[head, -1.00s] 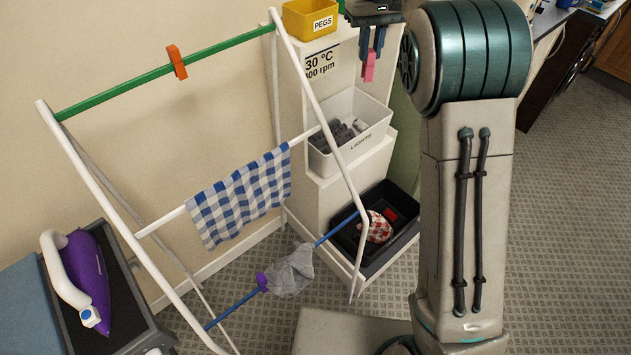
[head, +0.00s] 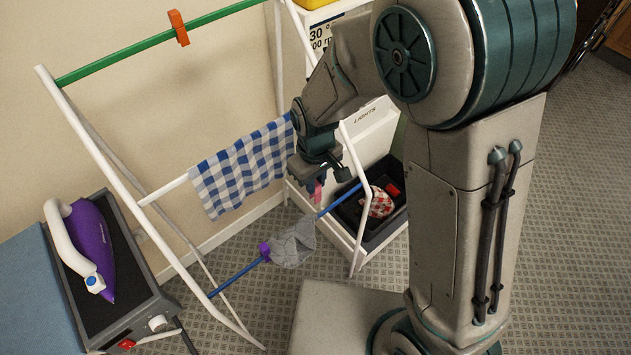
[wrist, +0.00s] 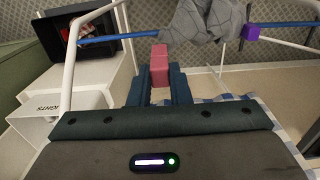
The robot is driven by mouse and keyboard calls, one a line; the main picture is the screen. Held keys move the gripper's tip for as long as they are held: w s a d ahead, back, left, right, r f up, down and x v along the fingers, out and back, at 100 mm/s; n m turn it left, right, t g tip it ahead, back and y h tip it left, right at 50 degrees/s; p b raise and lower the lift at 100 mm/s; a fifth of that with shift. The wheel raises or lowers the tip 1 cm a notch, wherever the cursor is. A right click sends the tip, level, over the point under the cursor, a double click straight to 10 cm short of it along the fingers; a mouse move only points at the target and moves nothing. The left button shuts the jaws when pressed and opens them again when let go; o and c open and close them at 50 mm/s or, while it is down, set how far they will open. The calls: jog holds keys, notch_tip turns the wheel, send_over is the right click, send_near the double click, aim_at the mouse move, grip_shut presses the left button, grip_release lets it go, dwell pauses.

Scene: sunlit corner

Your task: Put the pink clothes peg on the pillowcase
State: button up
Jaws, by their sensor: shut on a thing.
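My gripper (head: 308,178) is shut on the pink clothes peg (head: 318,193). In the wrist view the peg (wrist: 159,62) sticks out beyond the blue fingertips (wrist: 159,85). A blue-and-white checked cloth (head: 240,172), the flattest cloth on the rack and likely the pillowcase, hangs over the white middle rail (head: 165,191). My gripper is close to its right end in the head view; I cannot tell whether they touch. The cloth's edge (wrist: 225,98) shows right of the fingers in the wrist view.
A crumpled grey cloth (head: 293,244) and a purple peg (head: 264,251) are on the blue lower rail (head: 235,281). An orange peg (head: 179,28) is on the green rail (head: 120,66). A black crate (head: 346,212) holds a red patterned cloth (head: 381,203). An iron (head: 92,245) stands left.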

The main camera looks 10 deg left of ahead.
jog(key=shift+s+f, duration=0.25)
jog(key=shift+f, duration=0.15)
jog(key=shift+f+b, duration=2.25)
jog(key=shift+f, duration=0.75)
jog(key=shift+f+b, duration=2.2)
jog(key=shift+f, duration=0.4)
jog(key=o, duration=0.8)
jog(key=shift+r+p, duration=2.55)
jog(key=shift+r, duration=1)
